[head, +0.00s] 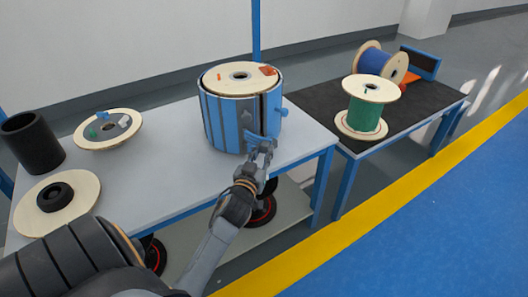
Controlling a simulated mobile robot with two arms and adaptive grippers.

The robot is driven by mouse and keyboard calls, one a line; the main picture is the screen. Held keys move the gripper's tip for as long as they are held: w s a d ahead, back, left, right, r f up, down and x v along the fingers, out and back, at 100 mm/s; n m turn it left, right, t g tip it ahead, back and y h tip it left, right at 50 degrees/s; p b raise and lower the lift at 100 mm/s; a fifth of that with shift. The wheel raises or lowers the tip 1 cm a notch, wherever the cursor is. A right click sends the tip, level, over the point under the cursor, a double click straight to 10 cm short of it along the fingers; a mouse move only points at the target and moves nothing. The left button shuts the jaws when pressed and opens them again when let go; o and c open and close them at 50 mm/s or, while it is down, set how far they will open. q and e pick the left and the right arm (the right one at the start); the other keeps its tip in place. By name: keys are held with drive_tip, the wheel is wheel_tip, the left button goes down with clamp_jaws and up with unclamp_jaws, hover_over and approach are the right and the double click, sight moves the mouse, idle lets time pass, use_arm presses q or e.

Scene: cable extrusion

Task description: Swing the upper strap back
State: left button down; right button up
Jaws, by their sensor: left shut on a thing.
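A drum (223,124) with blue and dark upright slats stands on the grey table. A round wooden disc (228,83) with a dark centre hole covers its top. Blue strap or clamp parts (246,119) show on its front right side. A small blue piece (283,112) sticks out at its right edge. My left gripper (262,145) is at the lower front right of the drum, shut on a blue strap part. I cannot clearly tell which strap it is, as the fingers partly hide it. My right gripper is not in view.
An orange piece (267,70) lies on the drum's top. A black cylinder (33,142) and wooden discs (88,137) stand on the left of the table (170,150). A dark table (425,98) at right holds green (362,115) and blue (373,61) spools.

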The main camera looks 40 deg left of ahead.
use_arm(q)
drive_tip(key=shift+s+a+r, duration=0.1)
drive_tip(key=shift+a, duration=0.2)
idle(0.5)
drive_tip(key=c, duration=1.2)
unclamp_jaws()
drive_tip(key=shift+a, duration=0.1)
drive_tip(key=shift+o, duration=0.2)
drive_tip(key=shift+s, duration=0.1)
drive_tip(key=shift+s+d, duration=0.2)
drive_tip(key=shift+d, duration=0.05)
drive_tip(key=v, duration=1.1)
drive_tip(key=shift+s, duration=0.2)
